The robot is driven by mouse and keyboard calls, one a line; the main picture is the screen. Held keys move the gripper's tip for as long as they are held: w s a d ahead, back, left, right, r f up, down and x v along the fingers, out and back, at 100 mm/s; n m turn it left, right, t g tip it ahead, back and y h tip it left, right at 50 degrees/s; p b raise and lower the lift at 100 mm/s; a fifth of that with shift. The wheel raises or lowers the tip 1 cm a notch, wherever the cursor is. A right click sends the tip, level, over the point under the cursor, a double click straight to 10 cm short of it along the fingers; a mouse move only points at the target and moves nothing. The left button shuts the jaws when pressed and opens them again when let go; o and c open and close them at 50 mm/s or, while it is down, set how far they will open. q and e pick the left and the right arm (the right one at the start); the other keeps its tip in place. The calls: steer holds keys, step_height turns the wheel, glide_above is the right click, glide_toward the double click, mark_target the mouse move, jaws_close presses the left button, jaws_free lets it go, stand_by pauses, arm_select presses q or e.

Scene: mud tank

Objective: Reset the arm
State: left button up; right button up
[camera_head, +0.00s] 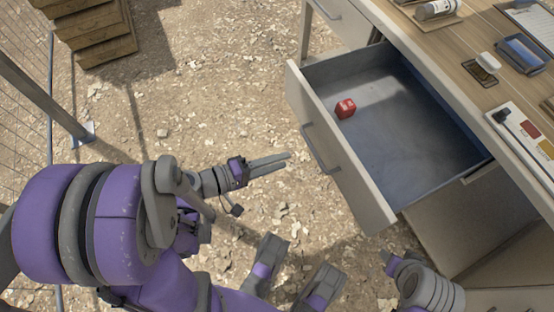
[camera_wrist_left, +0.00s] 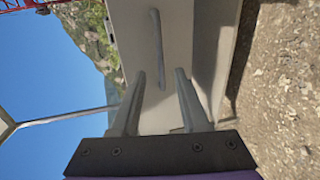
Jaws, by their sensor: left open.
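My left gripper (camera_head: 287,160) is in the middle of the head view, over the gravel. It is a short way left of the open drawer (camera_head: 352,180). In the left wrist view its two fingers (camera_wrist_left: 160,74) stand apart with nothing between them. The drawer's front panel and bar handle (camera_wrist_left: 157,50) show beyond the fingertips, and the gripper appears clear of the handle. A purple and grey part of my right arm (camera_head: 432,288) shows at the lower right. Its fingers cannot be made out.
The drawer is pulled out and holds a small red block (camera_head: 345,108). A wooden worktop (camera_head: 470,50) above it carries several small items. Wooden steps (camera_head: 95,30) and a wire fence (camera_head: 25,130) stand at the left. Open gravel lies between them and the drawer.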

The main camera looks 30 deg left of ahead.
stand_by(0.3)
arm_select(q)
steer(key=s+d+f+m+g+y, duration=0.4)
steer(key=f+m+g, duration=0.2)
steer(key=f+g, duration=0.1)
steer(key=s+a+r+m+g+y, duration=0.1)
steer(key=s+a+r+m+y, duration=0.2)
steer(key=a+r+m+y, duration=0.15)
step_height(320, 180, up, 23)
steer(key=w+p, duration=0.1)
steer(key=p, duration=2)
steer(key=shift+w+t+y, duration=0.35)
steer(key=shift+w+t, duration=0.05)
arm_select(e)
step_height(320, 180, up, 24)
steer(key=w+t, duration=0.1)
steer(key=shift+w, duration=0.25)
